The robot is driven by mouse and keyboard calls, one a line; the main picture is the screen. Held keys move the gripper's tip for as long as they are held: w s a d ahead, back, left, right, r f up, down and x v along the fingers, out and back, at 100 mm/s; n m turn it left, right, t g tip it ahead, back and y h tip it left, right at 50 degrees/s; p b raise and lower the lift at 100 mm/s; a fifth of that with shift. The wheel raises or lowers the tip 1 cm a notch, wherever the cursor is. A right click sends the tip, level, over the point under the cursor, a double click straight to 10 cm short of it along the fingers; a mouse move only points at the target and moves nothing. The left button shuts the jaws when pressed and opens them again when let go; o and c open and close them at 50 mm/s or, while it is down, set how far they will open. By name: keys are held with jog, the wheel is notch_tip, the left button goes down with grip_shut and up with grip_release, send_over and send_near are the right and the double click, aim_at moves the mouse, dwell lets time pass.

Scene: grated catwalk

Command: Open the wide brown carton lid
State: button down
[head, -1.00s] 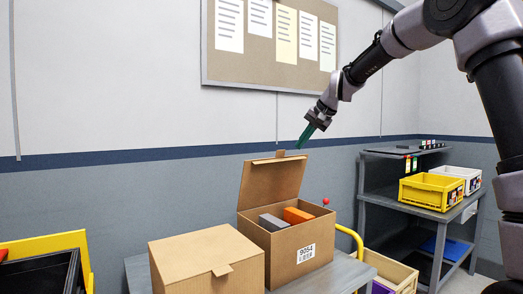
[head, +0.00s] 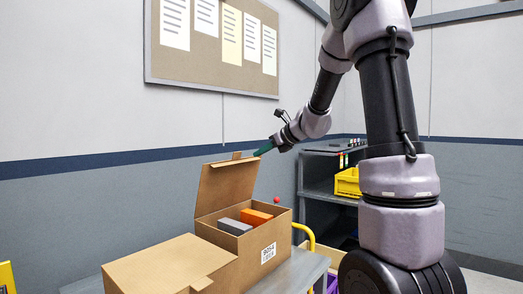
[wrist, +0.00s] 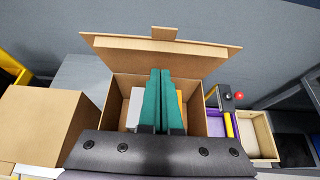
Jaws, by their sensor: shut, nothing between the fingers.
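A brown carton (head: 260,249) with a printed label stands open on a grey table. Its lid (head: 222,188) stands up at the back, nearly upright, with a small tab on its top edge. A grey block (head: 234,227) and an orange block (head: 257,217) lie inside. My gripper (head: 262,150) is shut and empty, its green fingers by the lid's upper right edge. In the wrist view the fingers (wrist: 160,72) point toward the lid (wrist: 125,56) and hide part of the carton's inside. Whether they touch the lid, I cannot tell.
A second brown carton (head: 165,264), closed, stands at the front left beside the open one. A dark shelf unit (head: 317,188) with a yellow bin (head: 347,182) is behind on the right. A wooden tray (wrist: 255,135) and a red knob (wrist: 238,96) are right of the carton.

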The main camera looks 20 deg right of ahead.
aim_at(236, 158)
jog(key=w+a, duration=0.1)
jog(key=w, duration=0.1)
jog(key=w+a+f, duration=0.1)
jog(key=w+a, duration=0.2)
jog(key=w, duration=0.1)
jog(key=shift+w+a+f, duration=0.25)
jog(key=shift+a+f, duration=0.05)
jog(key=shift+w+a+r, duration=0.1)
jog(key=shift+w+a, duration=0.05)
jog(key=shift+w, duration=0.05)
jog(key=w+a+r, duration=0.2)
jog(key=w+a, duration=0.4)
jog(key=w, duration=0.3)
jog(key=shift+a, duration=0.35)
jog(key=shift+r, duration=0.15)
